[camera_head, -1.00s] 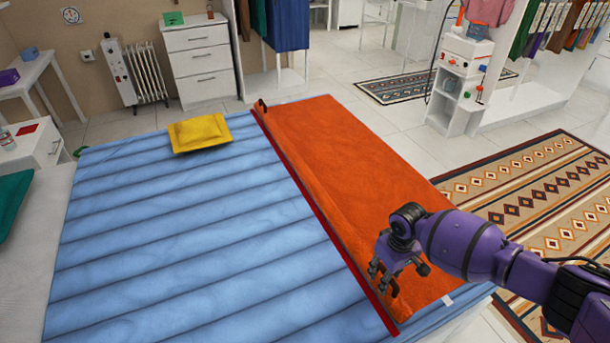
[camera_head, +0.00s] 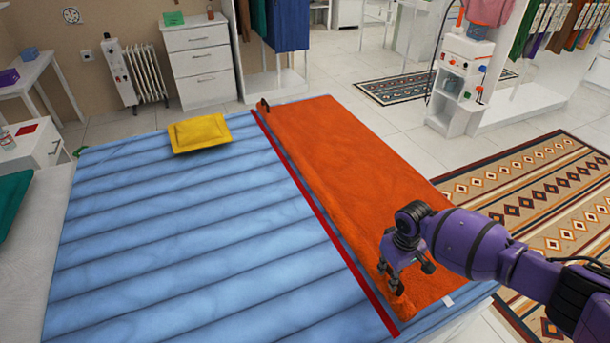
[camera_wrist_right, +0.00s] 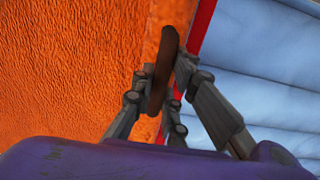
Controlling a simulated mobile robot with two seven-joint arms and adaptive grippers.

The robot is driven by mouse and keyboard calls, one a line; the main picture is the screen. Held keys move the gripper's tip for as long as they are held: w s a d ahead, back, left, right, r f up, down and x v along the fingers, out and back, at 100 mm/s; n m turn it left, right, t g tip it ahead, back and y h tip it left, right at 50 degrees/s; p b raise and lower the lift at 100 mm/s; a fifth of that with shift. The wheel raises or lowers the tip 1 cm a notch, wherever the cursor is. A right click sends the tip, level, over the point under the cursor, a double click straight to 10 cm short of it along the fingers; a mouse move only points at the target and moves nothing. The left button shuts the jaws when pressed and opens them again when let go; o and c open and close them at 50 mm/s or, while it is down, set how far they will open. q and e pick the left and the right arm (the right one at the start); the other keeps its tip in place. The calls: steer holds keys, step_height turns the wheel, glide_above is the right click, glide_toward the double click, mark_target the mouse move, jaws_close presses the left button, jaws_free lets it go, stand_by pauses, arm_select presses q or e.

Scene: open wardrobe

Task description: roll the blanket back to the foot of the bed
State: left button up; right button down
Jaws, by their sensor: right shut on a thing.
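The orange blanket (camera_head: 340,165) lies over the right part of the blue bed (camera_head: 190,245). Its left edge runs nearly parallel to a red line (camera_head: 322,222) on the bed, with a narrow blue strip between them. My right gripper (camera_head: 393,280) is at the blanket's near left corner. In the right wrist view its fingers (camera_wrist_right: 166,88) are closed on a brown handle (camera_wrist_right: 163,66) beside the blanket (camera_wrist_right: 70,70) and the red line (camera_wrist_right: 200,28). A dark handle (camera_head: 263,105) stands at the blanket's far left corner. My left gripper is out of view.
A yellow pillow (camera_head: 199,133) lies on the bed's far side. A white drawer unit (camera_head: 203,62) and a radiator (camera_head: 148,72) stand behind. Patterned rugs (camera_head: 545,195) and open floor lie right of the bed.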

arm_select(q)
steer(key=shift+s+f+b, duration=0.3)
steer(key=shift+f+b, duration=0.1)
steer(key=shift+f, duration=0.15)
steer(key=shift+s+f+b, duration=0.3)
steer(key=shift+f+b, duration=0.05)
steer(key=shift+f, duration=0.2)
arm_select(e)
steer(key=shift+w+d, duration=0.35)
steer(key=shift+d, duration=0.7)
steer(key=shift+w+d, duration=0.4)
steer(key=shift+d, duration=0.7)
steer(key=shift+w+d, duration=0.35)
steer(key=shift+d, duration=0.7)
steer(key=shift+d, duration=0.1)
